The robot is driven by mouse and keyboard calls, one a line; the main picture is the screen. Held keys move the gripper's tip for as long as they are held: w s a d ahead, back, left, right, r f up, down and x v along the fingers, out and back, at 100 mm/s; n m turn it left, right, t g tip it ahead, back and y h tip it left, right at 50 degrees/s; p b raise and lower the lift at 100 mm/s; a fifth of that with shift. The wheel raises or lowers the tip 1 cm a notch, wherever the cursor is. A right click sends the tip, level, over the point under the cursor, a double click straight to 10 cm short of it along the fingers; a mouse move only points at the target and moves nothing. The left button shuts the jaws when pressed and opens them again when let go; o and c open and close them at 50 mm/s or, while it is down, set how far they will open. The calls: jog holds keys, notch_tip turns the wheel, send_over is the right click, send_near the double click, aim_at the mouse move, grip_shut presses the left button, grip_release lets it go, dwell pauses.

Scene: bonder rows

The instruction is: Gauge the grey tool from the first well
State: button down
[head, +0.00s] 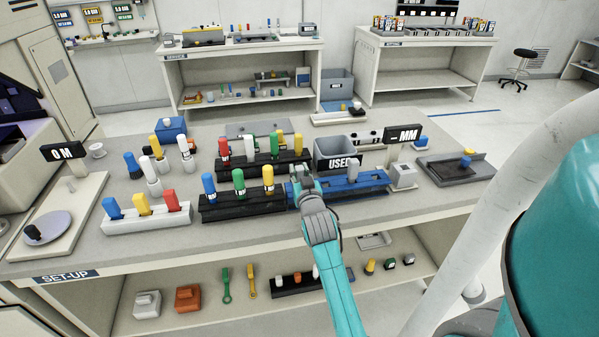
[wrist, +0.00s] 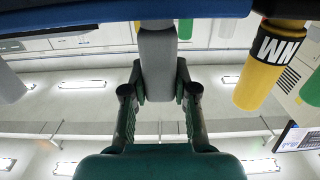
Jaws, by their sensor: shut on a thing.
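My gripper (head: 300,182) is at the left end of the blue rack (head: 372,183). In the wrist view my gripper (wrist: 158,92) is shut on a grey tool (wrist: 158,62), one finger on each side. The tool's far end meets the blue rack (wrist: 60,18), which lies along the top of that view; how deep it sits I cannot tell. In the head view the held tool is mostly hidden by my gripper. Another grey tool (head: 352,168) stands upright in the rack, further right. A sign reading "– MM" (head: 404,135) stands behind a small grey block (head: 403,177).
A black rack (head: 240,207) with blue, green and yellow (head: 268,180) tools stands close left of my gripper. Another black rack with tools is behind it. A grey "USED" bin (head: 338,150) stands behind the blue rack. A dark tray (head: 455,166) lies at right.

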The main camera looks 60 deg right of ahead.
jog(key=shift+r, duration=4.1)
